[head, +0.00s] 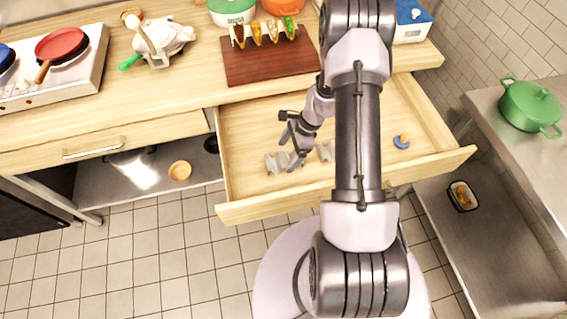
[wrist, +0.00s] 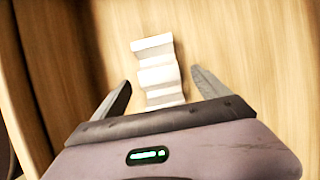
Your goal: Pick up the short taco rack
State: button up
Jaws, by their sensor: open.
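A small wavy silvery-white rack (head: 272,163), which looks like the short taco rack, lies in the open drawer (head: 245,211). In the wrist view the rack (wrist: 158,73) sits ahead of and between the fingers, slightly turned. My gripper (head: 289,149) is open and tipped down over the rack in the head view. In the wrist view my gripper (wrist: 161,84) has a dark finger on each side of the rack, with gaps. The rack's near end is hidden behind the gripper body. A second similar grey piece (head: 327,151) lies to the right, partly hidden by my arm.
A longer rack filled with tacos (head: 262,36) stands on a brown board (head: 265,66) on the counter. A small blue and yellow object (head: 401,141) lies in the drawer's right part. The drawer walls surround the gripper; bare drawer floor lies left of the rack.

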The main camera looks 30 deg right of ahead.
aim_at(284, 159)
jog(key=b+x, duration=0.1)
jog(key=x, duration=0.2)
jog(key=shift+a+f, duration=0.15)
jog(key=shift+f, duration=0.1)
jog(key=shift+r, duration=0.1)
jog(key=shift+c, duration=0.3)
